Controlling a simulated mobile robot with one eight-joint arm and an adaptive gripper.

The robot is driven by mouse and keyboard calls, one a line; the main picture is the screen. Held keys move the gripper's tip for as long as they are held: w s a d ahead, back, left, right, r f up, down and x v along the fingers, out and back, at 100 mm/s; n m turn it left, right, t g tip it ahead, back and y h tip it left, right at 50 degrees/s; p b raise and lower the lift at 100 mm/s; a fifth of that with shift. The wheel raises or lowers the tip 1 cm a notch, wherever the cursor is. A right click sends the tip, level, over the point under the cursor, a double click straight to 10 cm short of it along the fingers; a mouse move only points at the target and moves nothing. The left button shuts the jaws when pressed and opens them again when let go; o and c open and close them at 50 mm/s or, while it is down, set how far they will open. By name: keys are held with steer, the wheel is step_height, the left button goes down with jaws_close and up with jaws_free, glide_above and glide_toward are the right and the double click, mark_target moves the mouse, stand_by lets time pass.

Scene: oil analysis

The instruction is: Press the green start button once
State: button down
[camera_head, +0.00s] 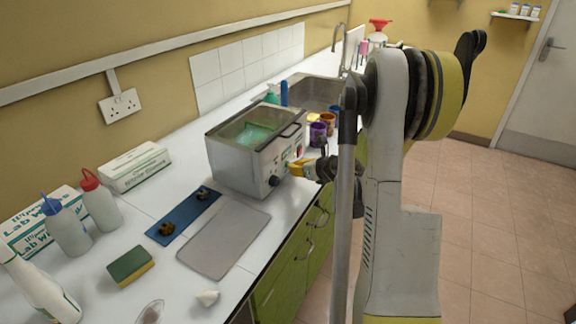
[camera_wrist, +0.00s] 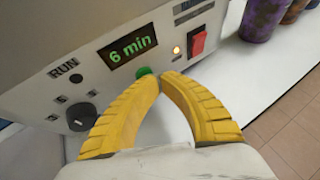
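The green start button (camera_wrist: 144,72) is on the front panel of a metal bath unit, under its display in the wrist view. The unit (camera_head: 232,168) stands on the counter in the head view. My gripper (camera_wrist: 160,78) has its yellow fingertips brought together just in front of the button, with nothing held between them. The left fingertip overlaps the button's lower edge in the picture; I cannot tell whether it touches. In the head view my gripper (camera_head: 298,168) is at the unit's front, and the button cannot be made out.
The green-lit display (camera_wrist: 130,48) reads "6 min". A black dial (camera_wrist: 81,117) is left of my fingers; a red switch (camera_wrist: 198,42) and a lit lamp (camera_wrist: 177,50) are to the right. Purple and orange jars (camera_head: 318,134) stand beyond the unit. A grey tray (camera_head: 224,240) lies nearer.

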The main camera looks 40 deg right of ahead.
steer(key=shift+w+a, duration=0.1)
steer(key=shift+w, duration=0.05)
stand_by(0.5)
steer(key=shift+s+d, duration=0.3)
steer(key=shift+s, duration=0.4)
steer(key=shift+s+d, duration=0.1)
steer(key=shift+s, duration=0.05)
steer(key=shift+s+d+b, duration=0.2)
steer(key=shift+s+d, duration=0.1)
steer(key=shift+s, duration=0.45)
steer(key=shift+s+d+b, duration=0.15)
steer(key=shift+s+d, duration=0.15)
steer(key=shift+s, duration=0.4)
steer(key=shift+s+d+b, duration=0.2)
steer(key=shift+s+d, duration=0.1)
steer(key=shift+s, duration=0.45)
